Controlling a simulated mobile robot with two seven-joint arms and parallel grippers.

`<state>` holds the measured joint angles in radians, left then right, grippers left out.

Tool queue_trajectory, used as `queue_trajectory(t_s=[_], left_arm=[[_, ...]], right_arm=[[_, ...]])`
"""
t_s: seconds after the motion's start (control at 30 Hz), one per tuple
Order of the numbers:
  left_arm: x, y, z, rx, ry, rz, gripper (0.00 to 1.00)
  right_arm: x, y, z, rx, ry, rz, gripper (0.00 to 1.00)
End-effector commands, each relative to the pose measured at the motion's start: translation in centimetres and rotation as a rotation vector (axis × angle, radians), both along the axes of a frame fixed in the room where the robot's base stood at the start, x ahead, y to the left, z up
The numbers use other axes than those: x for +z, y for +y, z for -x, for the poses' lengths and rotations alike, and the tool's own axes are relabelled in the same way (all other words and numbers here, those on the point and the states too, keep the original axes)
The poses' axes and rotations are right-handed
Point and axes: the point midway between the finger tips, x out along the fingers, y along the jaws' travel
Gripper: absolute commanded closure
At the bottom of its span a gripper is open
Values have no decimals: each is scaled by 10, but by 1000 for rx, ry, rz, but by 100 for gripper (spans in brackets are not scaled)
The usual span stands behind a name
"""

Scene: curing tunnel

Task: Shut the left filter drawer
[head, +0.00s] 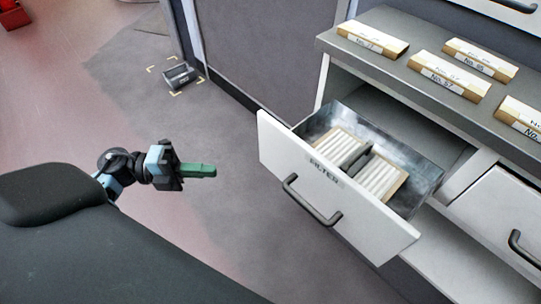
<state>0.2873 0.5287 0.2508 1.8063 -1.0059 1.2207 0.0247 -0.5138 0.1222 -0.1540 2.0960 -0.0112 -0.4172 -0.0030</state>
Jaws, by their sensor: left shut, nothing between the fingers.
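The left filter drawer (272,140) is pulled out of the cabinet at the right of the head view. Its white front carries a FILTER label and a dark bar handle (312,200). Pleated white filters (379,179) lie inside its metal tray. My left gripper (212,170) is shut and empty, its green fingers pointing right toward the drawer front. It appears to the left of the drawer front, with a gap between them in the picture. My right gripper is not in view.
A second drawer (502,215), with a dark handle, sits in the cabinet at the right. Several labelled blocks (372,39) lie on the grey cabinet top (400,72). A small grey bin (180,76) stands inside yellow floor marks.

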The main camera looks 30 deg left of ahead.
Motion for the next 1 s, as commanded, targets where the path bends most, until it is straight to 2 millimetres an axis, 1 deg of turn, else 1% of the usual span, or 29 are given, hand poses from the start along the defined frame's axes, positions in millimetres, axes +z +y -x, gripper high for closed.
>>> queue_trajectory(t_s=[0.13,0.27,0.73,0.83,1.0], left_arm=[[0,-4,-2,-2,0,1,100],[1,-16,-7,-4,0,1,100],[1,-93,-43,-3,0,2,100],[1,-97,-58,-2,-1,0,100],[0,-103,-73,-4,0,-1,100]], right_arm=[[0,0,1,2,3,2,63],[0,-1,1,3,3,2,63],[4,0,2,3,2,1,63],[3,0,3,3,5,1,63],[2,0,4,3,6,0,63]])
